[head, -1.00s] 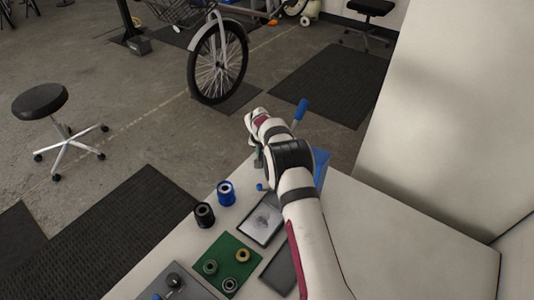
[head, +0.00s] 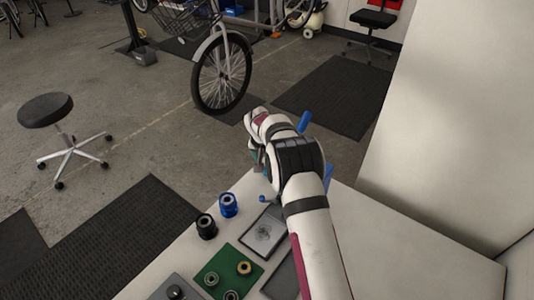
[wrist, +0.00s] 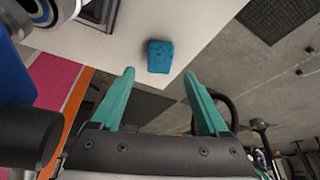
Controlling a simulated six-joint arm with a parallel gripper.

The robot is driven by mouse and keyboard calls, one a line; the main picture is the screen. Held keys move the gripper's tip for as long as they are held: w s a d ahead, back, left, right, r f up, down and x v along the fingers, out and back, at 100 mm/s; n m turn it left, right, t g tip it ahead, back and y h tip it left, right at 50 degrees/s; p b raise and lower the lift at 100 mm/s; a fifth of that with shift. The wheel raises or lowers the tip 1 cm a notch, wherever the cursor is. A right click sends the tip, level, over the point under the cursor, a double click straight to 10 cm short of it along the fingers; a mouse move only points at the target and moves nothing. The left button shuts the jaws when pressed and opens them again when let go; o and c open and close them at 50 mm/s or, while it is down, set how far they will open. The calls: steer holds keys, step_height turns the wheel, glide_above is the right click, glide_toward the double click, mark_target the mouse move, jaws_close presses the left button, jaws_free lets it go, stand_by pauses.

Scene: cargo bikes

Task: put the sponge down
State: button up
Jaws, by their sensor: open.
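The sponge (wrist: 160,56) is a small blue block. In the wrist view it lies on the white table (wrist: 110,47) close to the table's corner, with nothing gripping it. My gripper (wrist: 162,85) is open, its two teal fingers wide apart and empty. The sponge lies beyond the fingertips, roughly midway between them in the picture. In the head view my gripper (head: 257,160) is over the table's far end, mostly hidden by my own wrist. I cannot make out the sponge in that view.
A green mat (head: 228,270) with several round parts is nearer. Bare tabletop (head: 400,250) lies right of my arm. A bicycle (head: 222,75) stands beyond.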

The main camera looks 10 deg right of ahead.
steer(key=v, duration=0.6)
steer(key=shift+s+r, duration=0.2)
steer(key=shift+r, duration=0.15)
steer(key=s+r+y, duration=0.1)
steer(key=s+r, duration=0.8)
steer(key=r, duration=0.4)
steer(key=s+r+t+y, duration=0.1)
steer(key=s+r, duration=0.2)
steer(key=s, duration=0.4)
steer(key=s+r+t+y, duration=0.1)
steer(key=s+r, duration=0.2)
steer(key=s, duration=0.4)
steer(key=s+a+f+g, duration=0.1)
steer(key=s+f+g, duration=0.2)
steer(key=s, duration=0.8)
steer(key=s+a+f+m+g, duration=0.1)
steer(key=s+f+g, duration=0.2)
steer(key=s+f, duration=0.3)
steer(key=s, duration=0.5)
steer(key=shift+f+y, duration=0.25)
steer(key=shift+y, duration=0.05)
